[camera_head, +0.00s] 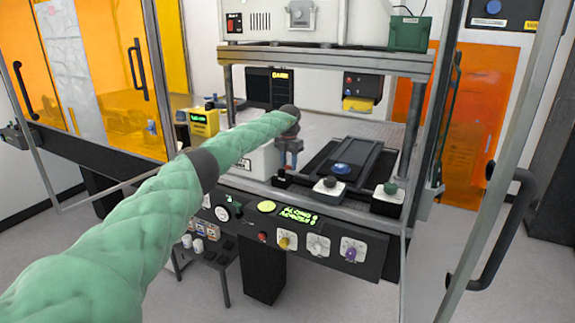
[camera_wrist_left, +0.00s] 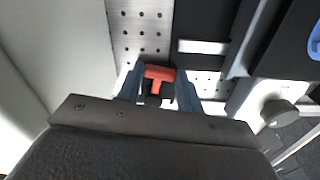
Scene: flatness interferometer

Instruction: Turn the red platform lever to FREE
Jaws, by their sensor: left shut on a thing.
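The red platform lever (camera_wrist_left: 158,74) is T-shaped and sits over the perforated metal plate (camera_wrist_left: 142,30) in the left wrist view. My left gripper (camera_wrist_left: 158,88) has one finger on each side of the lever and is shut on it. In the head view, my green-sleeved left arm reaches in from the left, and the left gripper (camera_head: 291,162) points down inside the bench frame. The lever is mostly hidden there by the gripper. No FREE marking can be read. My right gripper is in neither view.
A dark stage with a blue disc (camera_head: 342,168) lies right of the gripper. A black-knobbed block (camera_head: 329,187) and a green-knobbed block (camera_head: 389,189) stand near the front edge. A control panel (camera_head: 300,237) runs below. Metal posts and an open door with a handle (camera_head: 505,228) flank the bench.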

